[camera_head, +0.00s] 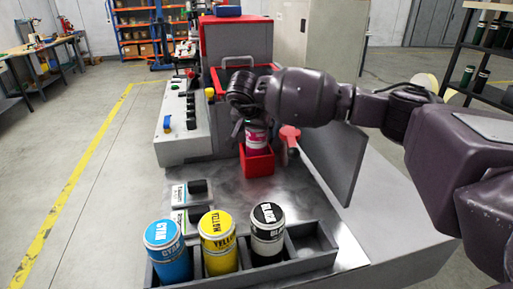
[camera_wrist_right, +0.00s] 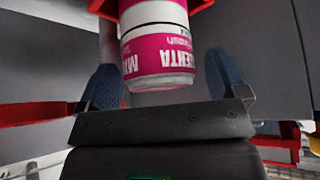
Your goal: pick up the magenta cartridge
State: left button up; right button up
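The magenta cartridge (camera_head: 256,135) stands in a small red holder (camera_head: 257,163) on the machine's metal deck in the head view. Its upper part is hidden behind my right gripper (camera_head: 250,118). In the right wrist view the cartridge (camera_wrist_right: 157,50) shows its white and magenta label, with one end towards the camera. My right gripper (camera_wrist_right: 163,85) is open, its two blue-padded fingers on either side of the cartridge's end. A gap shows beside the right finger; contact at the left finger I cannot tell. My left gripper is not in view.
A grey rack (camera_head: 319,262) at the front holds cyan (camera_head: 168,255), yellow (camera_head: 218,245) and black (camera_head: 267,235) cartridges. A grey upright panel (camera_head: 335,150) stands right of the holder. A control panel (camera_head: 185,130) with black knobs lies left. The deck before the holder is clear.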

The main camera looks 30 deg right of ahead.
jog(key=shift+r, duration=0.1)
jog(key=c, duration=1.5)
